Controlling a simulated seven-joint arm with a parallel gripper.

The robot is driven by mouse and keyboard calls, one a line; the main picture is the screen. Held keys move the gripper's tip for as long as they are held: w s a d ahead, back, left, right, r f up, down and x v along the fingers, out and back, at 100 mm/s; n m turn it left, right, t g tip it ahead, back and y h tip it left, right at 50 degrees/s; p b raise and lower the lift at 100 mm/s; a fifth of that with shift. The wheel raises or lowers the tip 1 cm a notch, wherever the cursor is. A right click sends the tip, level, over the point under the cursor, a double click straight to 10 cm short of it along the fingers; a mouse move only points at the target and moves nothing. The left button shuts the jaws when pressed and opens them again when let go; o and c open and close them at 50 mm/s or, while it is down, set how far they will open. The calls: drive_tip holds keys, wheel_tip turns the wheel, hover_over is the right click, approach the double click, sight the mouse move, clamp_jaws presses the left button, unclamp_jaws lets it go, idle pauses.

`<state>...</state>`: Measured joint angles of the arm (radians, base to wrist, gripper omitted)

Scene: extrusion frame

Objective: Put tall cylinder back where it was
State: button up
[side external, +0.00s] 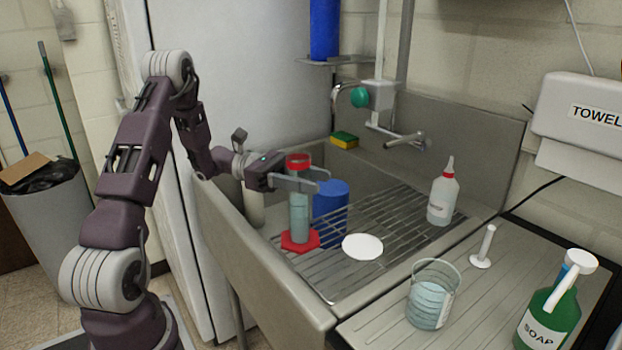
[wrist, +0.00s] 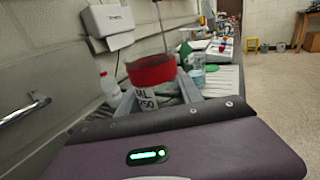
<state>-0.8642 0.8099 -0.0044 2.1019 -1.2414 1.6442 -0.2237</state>
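The tall cylinder (side external: 300,212) is a clear tube with bluish contents, a red collar near its top and a red hexagonal base. It stands upright over the left part of the sink rack. My gripper (side external: 303,184) is around its upper part, just below the red collar, and appears shut on it. In the wrist view, the red collar and the white label of the tall cylinder (wrist: 146,98) show between my fingers (wrist: 157,96). I cannot tell whether the base touches the rack.
A blue container (side external: 331,199) is right behind the cylinder. A white disc (side external: 362,246) lies on the rack (side external: 395,213) to its right. A white bottle (side external: 442,198) stands farther right. A beaker (side external: 431,297), white stand (side external: 484,247) and green soap bottle (side external: 550,312) are on the drainboard.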

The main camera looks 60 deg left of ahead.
drive_tip(key=o, duration=0.3)
drive_tip(key=v, duration=1.2)
drive_tip(key=shift+r, duration=0.15)
